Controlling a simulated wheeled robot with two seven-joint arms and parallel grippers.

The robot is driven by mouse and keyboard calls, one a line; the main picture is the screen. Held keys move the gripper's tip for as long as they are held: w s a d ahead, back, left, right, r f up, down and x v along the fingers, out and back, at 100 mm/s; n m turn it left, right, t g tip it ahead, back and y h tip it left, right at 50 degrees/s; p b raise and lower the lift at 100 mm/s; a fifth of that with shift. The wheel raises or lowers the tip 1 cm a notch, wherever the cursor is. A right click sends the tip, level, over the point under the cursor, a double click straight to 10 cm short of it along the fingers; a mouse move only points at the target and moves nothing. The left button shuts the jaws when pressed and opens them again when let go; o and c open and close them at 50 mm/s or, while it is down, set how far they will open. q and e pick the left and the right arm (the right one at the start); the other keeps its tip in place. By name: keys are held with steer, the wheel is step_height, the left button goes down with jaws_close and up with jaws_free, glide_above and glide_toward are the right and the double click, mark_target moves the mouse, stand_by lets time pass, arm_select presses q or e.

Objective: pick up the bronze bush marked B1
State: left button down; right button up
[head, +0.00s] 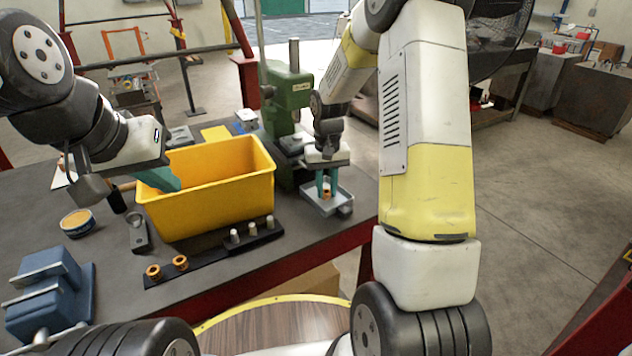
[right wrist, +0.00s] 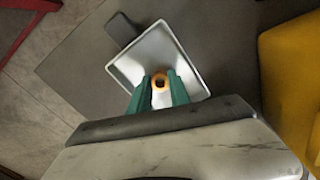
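A small bronze bush (head: 326,193) is between the green fingertips of my right gripper (head: 326,184), over a shallow metal tray (head: 311,201). In the right wrist view the bush (right wrist: 160,81) shows its round bore, with a fingertip against each side. The fingers of my right gripper (right wrist: 160,88) look shut on it. Whether it touches the tray floor is unclear, and no B1 mark is legible. Two more bronze bushes, one (head: 153,271) and another (head: 180,262), sit on a black rack (head: 210,257). My left gripper (head: 160,180) is at the yellow bin's left rim; its opening is unclear.
The yellow bin (head: 215,212) stands mid-table. Pale pins stand at the rack's right end. A green press (head: 287,95) is behind the tray. A blue vice (head: 48,290), an orange-topped tin (head: 76,221) and small tools lie at left. The table's front edge runs close to the tray.

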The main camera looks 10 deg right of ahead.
jaws_close()
